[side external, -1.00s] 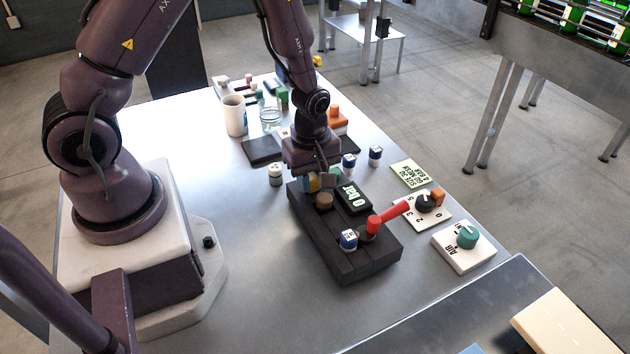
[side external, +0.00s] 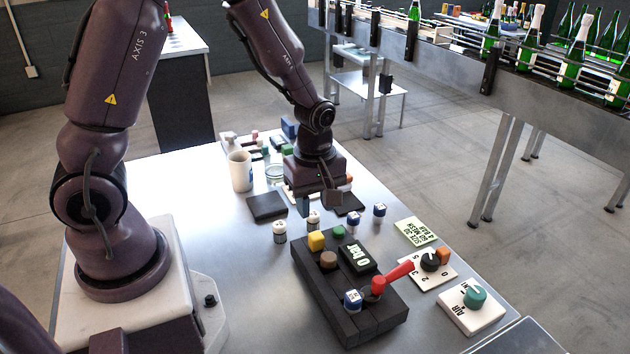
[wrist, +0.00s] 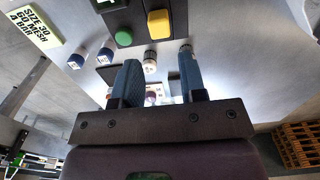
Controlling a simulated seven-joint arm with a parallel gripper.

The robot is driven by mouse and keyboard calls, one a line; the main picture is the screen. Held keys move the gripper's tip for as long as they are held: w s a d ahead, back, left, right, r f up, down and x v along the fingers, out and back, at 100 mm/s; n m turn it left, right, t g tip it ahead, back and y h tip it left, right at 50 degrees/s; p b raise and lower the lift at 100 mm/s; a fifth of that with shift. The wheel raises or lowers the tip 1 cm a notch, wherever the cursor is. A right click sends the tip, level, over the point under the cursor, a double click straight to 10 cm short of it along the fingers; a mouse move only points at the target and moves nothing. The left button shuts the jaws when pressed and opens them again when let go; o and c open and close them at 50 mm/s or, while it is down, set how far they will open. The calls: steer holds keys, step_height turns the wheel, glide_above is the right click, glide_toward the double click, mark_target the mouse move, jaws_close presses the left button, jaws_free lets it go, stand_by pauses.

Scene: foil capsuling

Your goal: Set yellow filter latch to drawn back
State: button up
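The yellow filter latch (side external: 316,240) is a small yellow block at the far end of a dark control block (side external: 318,285). It also shows at the top of the wrist view (wrist: 158,24), beside a green button (wrist: 124,37). My gripper (side external: 319,205) is above the table beyond the latch, apart from it. In the wrist view its two blue-grey fingers (wrist: 160,82) are spread with nothing gripped. I cannot tell which position the latch is set to.
Small white vials (side external: 279,231) and blue-and-white ones (side external: 380,211) stand nearby. A dial plate (side external: 432,270) and an AIR switch (side external: 473,306) lie right.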

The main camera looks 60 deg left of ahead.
mark_target(312, 235)
step_height(312, 235, up, 5)
steer(key=shift+f, duration=0.1)
stand_by(0.4)
steer(key=s+d+r+m+t, duration=0.2)
steer(key=s+r+m, duration=0.4)
steer(key=r+m, duration=0.2)
steer(key=s+d+r+m+t, duration=0.2)
steer(key=s+r+m+t, duration=0.1)
steer(key=s+r+m, duration=0.3)
step_height(312, 235, up, 3)
steer(key=m, duration=0.4)
steer(key=shift+f+t, duration=0.15)
steer(key=shift+t, duration=0.15)
